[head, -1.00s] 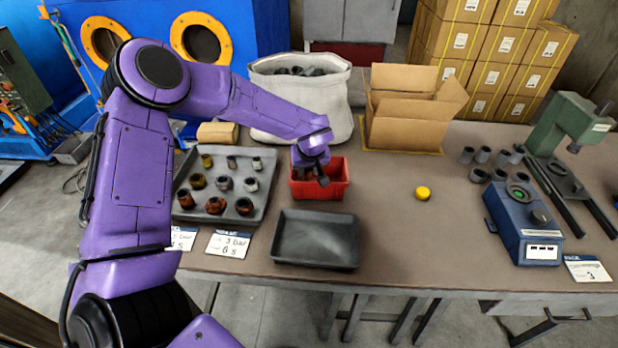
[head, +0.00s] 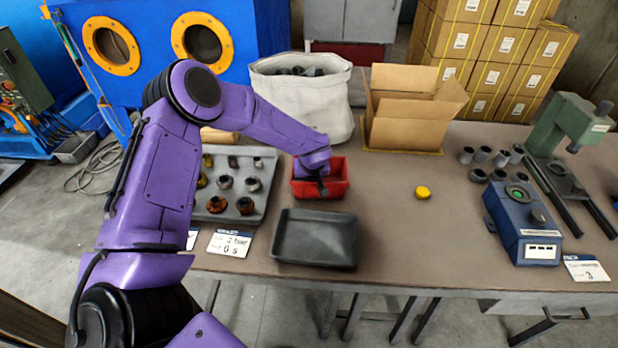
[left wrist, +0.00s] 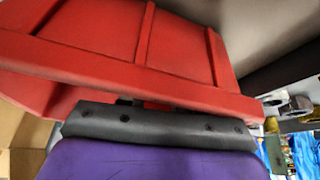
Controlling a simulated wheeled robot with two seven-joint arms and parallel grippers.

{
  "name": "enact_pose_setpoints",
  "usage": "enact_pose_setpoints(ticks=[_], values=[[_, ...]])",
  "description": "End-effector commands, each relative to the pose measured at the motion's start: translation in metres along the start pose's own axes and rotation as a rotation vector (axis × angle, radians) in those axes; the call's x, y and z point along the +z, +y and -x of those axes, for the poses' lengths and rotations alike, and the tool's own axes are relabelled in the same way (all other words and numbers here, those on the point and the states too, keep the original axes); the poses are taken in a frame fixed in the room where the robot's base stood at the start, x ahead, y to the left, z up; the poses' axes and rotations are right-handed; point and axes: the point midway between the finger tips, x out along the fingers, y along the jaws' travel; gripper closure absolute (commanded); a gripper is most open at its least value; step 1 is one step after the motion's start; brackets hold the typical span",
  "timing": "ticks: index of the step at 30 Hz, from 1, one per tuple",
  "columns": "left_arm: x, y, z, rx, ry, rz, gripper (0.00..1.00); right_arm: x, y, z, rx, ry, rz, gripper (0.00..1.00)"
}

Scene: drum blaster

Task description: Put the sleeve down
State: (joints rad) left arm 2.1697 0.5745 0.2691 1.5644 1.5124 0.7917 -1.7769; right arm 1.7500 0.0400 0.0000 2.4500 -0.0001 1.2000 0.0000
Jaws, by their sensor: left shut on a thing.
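My left gripper (head: 321,187) reaches down into the red bin (head: 341,188) in the head view. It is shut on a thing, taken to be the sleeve. The sleeve itself is hidden or too small to make out between the fingers. In the left wrist view the red bin wall (left wrist: 120,65) fills much of the picture, close to the dark edge of my gripper; the fingertips are hidden there. My right gripper is not in view.
A grey tray (head: 266,186) with several sleeves stands left of the bin, partly behind my arm. An empty black tray (head: 315,238) is in front. A white sack (head: 300,115) and open carton (head: 410,120) stand behind. A yellow disc (head: 423,192) lies right, with clear table around.

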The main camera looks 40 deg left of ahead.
Motion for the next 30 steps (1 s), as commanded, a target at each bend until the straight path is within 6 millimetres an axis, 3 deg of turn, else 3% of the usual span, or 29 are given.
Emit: enact_pose_setpoints(ticks=[3,4,6,17,30], values=[[0.005,-0.001,-0.005,-0.003,-0.007,-0.001,1.0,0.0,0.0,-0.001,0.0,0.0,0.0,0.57],[0.005,-0.002,-0.006,-0.004,-0.008,-0.001,0.6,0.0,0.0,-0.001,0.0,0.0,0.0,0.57],[0.006,-0.002,-0.006,-0.005,-0.008,-0.001,0.41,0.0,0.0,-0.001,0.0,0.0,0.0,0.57],[0.004,-0.003,-0.001,-0.006,-0.009,0.0,0.41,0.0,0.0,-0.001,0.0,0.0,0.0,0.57],[-0.002,-0.001,0.107,-0.001,-0.004,0.0,0.41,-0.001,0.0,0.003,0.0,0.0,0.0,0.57]])
